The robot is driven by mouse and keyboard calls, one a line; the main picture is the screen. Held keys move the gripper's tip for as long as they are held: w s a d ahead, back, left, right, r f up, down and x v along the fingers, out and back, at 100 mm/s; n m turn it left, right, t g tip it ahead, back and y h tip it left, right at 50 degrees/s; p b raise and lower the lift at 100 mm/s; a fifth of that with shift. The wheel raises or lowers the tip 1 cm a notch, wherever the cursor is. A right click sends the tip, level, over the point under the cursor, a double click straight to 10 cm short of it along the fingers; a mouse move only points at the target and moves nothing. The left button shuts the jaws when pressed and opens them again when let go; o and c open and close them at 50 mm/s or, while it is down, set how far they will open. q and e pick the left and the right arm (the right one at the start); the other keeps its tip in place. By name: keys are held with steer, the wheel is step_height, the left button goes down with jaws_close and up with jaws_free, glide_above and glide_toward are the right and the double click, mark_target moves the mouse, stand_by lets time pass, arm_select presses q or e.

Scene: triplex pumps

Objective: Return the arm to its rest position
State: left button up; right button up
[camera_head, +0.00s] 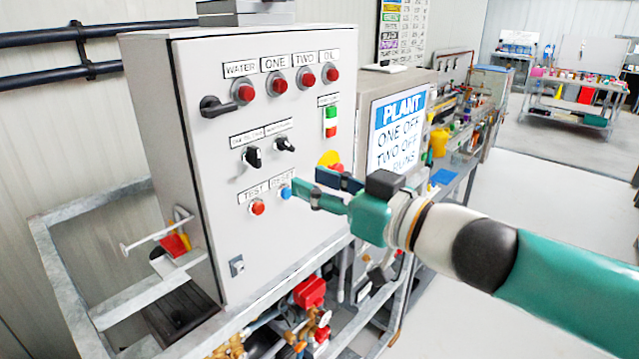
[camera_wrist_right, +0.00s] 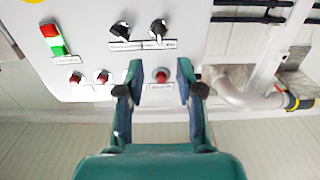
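My right gripper (camera_head: 306,181) reaches in from the right in the head view, in front of the grey control panel (camera_head: 215,180). Its two fingers are apart with nothing between them. One fingertip appears right beside the blue button (camera_head: 286,192); I cannot tell whether it touches. In the right wrist view the gripper (camera_wrist_right: 160,72) is also open, and a red button (camera_wrist_right: 162,75) shows between the fingers, beyond them. The green right arm (camera_head: 560,285) is stretched out toward the panel. My left gripper is in neither view.
A red test button (camera_head: 257,207), dark knobs (camera_head: 253,158) and a yellow-and-red emergency stop (camera_head: 331,160) are close to the gripper. A PLANT sign (camera_head: 398,130) stands behind the arm. Pipes and a red valve (camera_head: 310,292) lie below. Open floor (camera_head: 540,200) spreads at right.

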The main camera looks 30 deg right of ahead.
steer(key=shift+d, duration=0.1)
stand_by(0.4)
steer(key=w+a+f+m+g, duration=0.1)
steer(key=w+a+f+g, duration=0.15)
steer(key=f, duration=0.95)
steer(key=w+a+f+m+g, duration=0.1)
steer(key=a+f+m+g, duration=0.15)
steer(key=f, duration=0.95)
steer(key=w+a+f+m+g, duration=0.1)
steer(key=w+a+f+g, duration=0.15)
steer(key=f, duration=0.95)
steer(key=s+a+f+m+g, duration=0.15)
steer(key=s+f, duration=0.25)
steer(key=f, duration=0.4)
steer(key=s+a+f+g, duration=0.1)
steer(key=s+f+g, duration=0.2)
steer(key=s+f, duration=0.35)
steer(key=s+f+g+h, duration=0.2)
steer(key=s+f+g, duration=0.2)
steer(key=s+f, duration=0.6)
steer(key=shift+s+f, duration=0.4)
steer(key=shift+a, duration=0.1)
jaws_close()
